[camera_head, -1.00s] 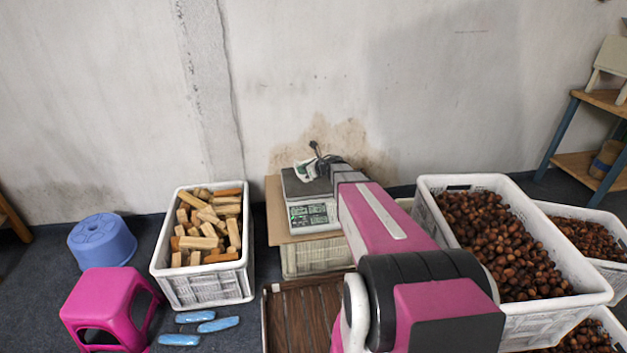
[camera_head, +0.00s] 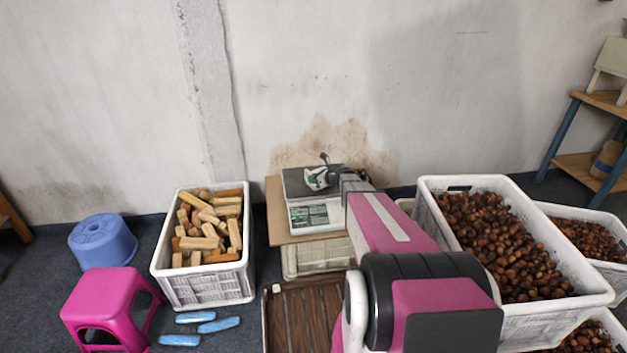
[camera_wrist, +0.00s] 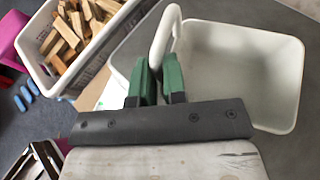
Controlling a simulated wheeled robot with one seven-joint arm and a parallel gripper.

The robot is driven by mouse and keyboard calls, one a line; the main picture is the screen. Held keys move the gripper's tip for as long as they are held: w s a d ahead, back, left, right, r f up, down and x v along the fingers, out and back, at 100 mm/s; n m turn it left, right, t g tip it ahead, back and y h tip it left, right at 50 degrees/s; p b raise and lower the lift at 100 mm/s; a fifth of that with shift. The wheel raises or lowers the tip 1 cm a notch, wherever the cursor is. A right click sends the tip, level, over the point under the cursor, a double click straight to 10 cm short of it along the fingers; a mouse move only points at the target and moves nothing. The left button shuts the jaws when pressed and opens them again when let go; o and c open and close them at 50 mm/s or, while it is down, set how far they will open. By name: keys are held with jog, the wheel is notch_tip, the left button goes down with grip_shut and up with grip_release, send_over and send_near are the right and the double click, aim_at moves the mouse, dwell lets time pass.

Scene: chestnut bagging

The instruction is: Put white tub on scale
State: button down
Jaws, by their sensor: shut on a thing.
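The white tub (camera_wrist: 262,75) is open-topped and looks empty in the wrist view, with a looped handle (camera_wrist: 165,35). My gripper (camera_wrist: 158,78) has green fingers close together on this handle. In the head view my gripper (camera_head: 327,178) is at the platform of the scale (camera_head: 318,214), and the tub shows only as a small pale shape there, partly hidden. The scale has a grey top and a pale front with a display. I cannot tell whether the tub touches the platform.
The scale stands on a brown board (camera_head: 275,210) over a white crate (camera_head: 300,262). A crate of wooden blocks (camera_head: 165,262) is at left, and a large crate of chestnuts (camera_head: 425,215) at right. A slatted brown tray (camera_head: 270,320) lies in front. The wall is close behind.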

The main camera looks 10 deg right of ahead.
jog(key=c, duration=1.2)
grip_release()
jog(key=shift+f, duration=0.1)
jog(key=shift+o, duration=0.2)
